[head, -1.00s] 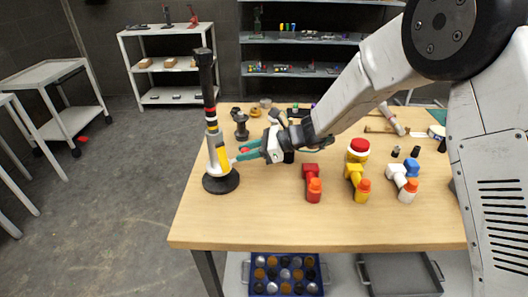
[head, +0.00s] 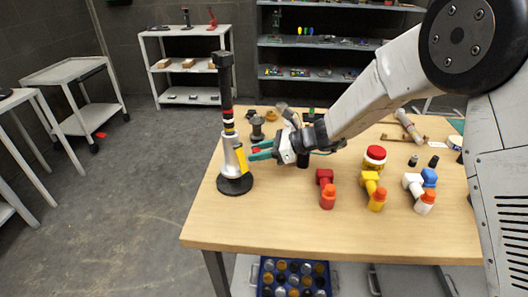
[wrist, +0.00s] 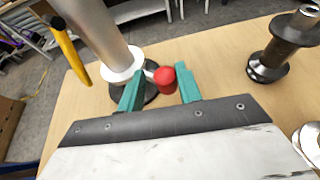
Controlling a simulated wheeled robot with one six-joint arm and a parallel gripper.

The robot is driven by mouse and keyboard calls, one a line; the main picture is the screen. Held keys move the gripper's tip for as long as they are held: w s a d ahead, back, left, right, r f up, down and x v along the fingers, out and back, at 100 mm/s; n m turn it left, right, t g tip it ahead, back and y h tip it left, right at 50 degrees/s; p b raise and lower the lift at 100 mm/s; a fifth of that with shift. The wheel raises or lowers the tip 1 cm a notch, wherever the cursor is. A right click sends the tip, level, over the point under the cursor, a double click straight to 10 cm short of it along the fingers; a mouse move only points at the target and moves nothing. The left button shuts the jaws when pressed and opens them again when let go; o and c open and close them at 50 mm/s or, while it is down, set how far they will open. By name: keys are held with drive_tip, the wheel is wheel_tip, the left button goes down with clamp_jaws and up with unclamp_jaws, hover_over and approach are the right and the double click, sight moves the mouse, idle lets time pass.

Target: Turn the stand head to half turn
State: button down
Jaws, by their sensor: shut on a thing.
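The stand (head: 229,120) is upright near the table's left edge, with a round black base (head: 235,184), a silver lower post, coloured rings and a black top. In the wrist view its grey post (wrist: 98,35) rises at upper left, with a yellow bar (wrist: 70,48) beside it. A red knob (wrist: 167,80) sticks out from the stand toward my gripper (wrist: 160,82). My gripper's teal fingers are on either side of the knob and shut on it. In the head view my gripper (head: 261,150) is just right of the post. The stand's top is outside the wrist view.
Red (head: 326,188), yellow (head: 373,190) and white (head: 417,190) pipe elbows stand right of my gripper on the table. A dark spool-shaped part (wrist: 283,45) stands close by on the right in the wrist view. The front left of the table (head: 265,220) is clear.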

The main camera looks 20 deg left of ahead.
drive_tip(key=shift+a, duration=0.1)
drive_tip(key=c, duration=1.2)
unclamp_jaws()
drive_tip(key=shift+s+a+f, duration=0.1)
drive_tip(key=shift+a, duration=0.05)
drive_tip(key=shift+r, duration=0.4)
wheel_tip(320, 180, up, 3)
drive_tip(key=shift+f, duration=0.2)
drive_tip(key=s+d+r, duration=0.1)
drive_tip(key=s+d, duration=0.7)
drive_tip(key=s, duration=0.5)
drive_tip(key=shift+s+d+r, duration=0.2)
drive_tip(key=shift+s+r, duration=0.1)
drive_tip(key=shift+s, duration=0.05)
